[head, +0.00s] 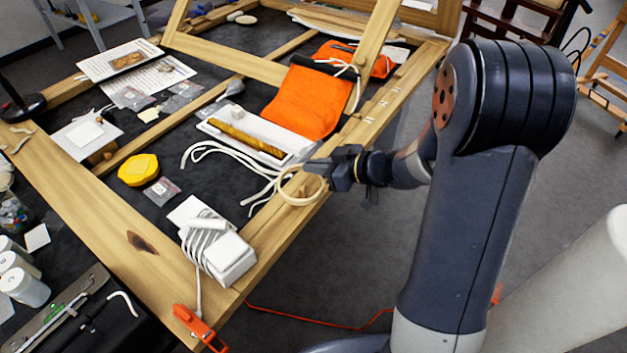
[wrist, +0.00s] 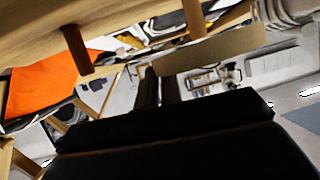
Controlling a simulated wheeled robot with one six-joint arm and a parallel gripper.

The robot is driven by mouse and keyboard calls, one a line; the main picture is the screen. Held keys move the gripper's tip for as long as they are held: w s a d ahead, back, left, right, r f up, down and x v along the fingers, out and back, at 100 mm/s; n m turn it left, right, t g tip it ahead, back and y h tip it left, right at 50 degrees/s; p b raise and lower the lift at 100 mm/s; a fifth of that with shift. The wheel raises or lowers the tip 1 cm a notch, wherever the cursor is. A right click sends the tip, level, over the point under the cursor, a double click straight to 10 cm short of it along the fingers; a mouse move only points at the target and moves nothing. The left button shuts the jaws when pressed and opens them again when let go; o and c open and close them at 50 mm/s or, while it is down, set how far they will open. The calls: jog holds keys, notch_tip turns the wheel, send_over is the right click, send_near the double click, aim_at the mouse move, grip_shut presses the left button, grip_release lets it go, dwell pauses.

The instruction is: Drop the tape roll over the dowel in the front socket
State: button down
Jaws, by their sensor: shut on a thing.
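The tape roll (head: 285,197) is a pale tan ring at the front right edge of the wooden frame. My gripper (head: 322,170) is shut on its wall and holds it from the right. In the wrist view the tape roll (wrist: 215,52) is a tan band beyond my gripper (wrist: 160,88). Two short brown dowels jut from the wood there: one at left (wrist: 77,50) stands clear of the roll, the other (wrist: 192,18) points toward the roll's edge. Its tip seems hidden by the roll. I cannot tell whether the roll is around a dowel.
A white box with coiled cord (head: 232,258) lies on the frame near the roll. White ropes (head: 235,157), a tray with a gilt strip (head: 250,143) and an orange cloth (head: 305,100) lie behind it. A yellow lump (head: 138,170) is farther left. Open floor lies right of the frame.

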aim_at(316, 188)
jog(key=shift+f, duration=2.15)
jog(key=shift+f+b, duration=0.45)
jog(key=c, duration=1.6)
grip_release()
jog(key=shift+o, duration=0.2)
jog(key=shift+r, duration=0.15)
jog(key=shift+r+p, duration=0.3)
jog(key=shift+r, duration=0.05)
jog(key=v, duration=1.2)
